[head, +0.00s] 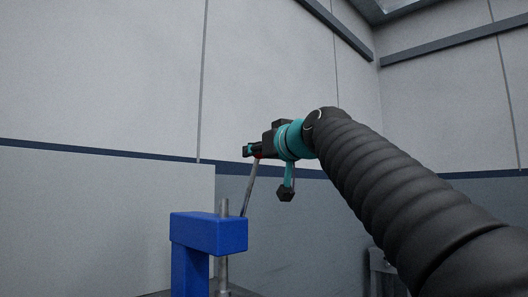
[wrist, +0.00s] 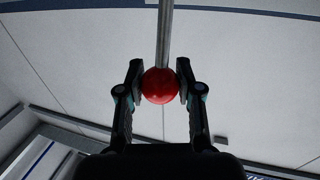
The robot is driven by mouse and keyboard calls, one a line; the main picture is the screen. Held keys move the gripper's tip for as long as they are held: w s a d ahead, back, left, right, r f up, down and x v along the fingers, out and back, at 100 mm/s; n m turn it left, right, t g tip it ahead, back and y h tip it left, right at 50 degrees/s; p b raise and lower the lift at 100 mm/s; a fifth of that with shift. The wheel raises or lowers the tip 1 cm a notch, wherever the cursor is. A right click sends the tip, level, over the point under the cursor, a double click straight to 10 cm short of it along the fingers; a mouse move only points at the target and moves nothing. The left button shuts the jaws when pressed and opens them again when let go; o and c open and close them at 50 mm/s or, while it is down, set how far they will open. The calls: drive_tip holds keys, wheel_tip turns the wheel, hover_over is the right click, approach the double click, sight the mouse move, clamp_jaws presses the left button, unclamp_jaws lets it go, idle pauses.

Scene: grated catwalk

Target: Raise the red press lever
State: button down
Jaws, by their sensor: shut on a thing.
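The press lever is a thin grey rod (head: 250,188) with a red ball knob (wrist: 160,86) at its end. In the head view the rod rises steeply from behind the blue press frame (head: 208,232), leaning slightly right. The rod runs from the knob to the top of that view. The lever's pivot is hidden behind the press.
A grey vertical spindle (head: 224,260) passes through the press arm. A pale panel (head: 100,215) stands behind the press at left. A dark grey object (head: 382,272) is partly hidden behind my arm at lower right. The space above the gripper is clear up to the walls.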

drive_tip(key=shift+a+r, duration=0.1)
drive_tip(key=c, duration=0.7)
unclamp_jaws()
drive_tip(key=shift+c, duration=0.2)
drive_tip(key=shift+s, duration=0.2)
drive_tip(key=v, duration=1.1)
drive_tip(key=shift+s+d, duration=0.2)
drive_tip(key=shift+s, duration=0.05)
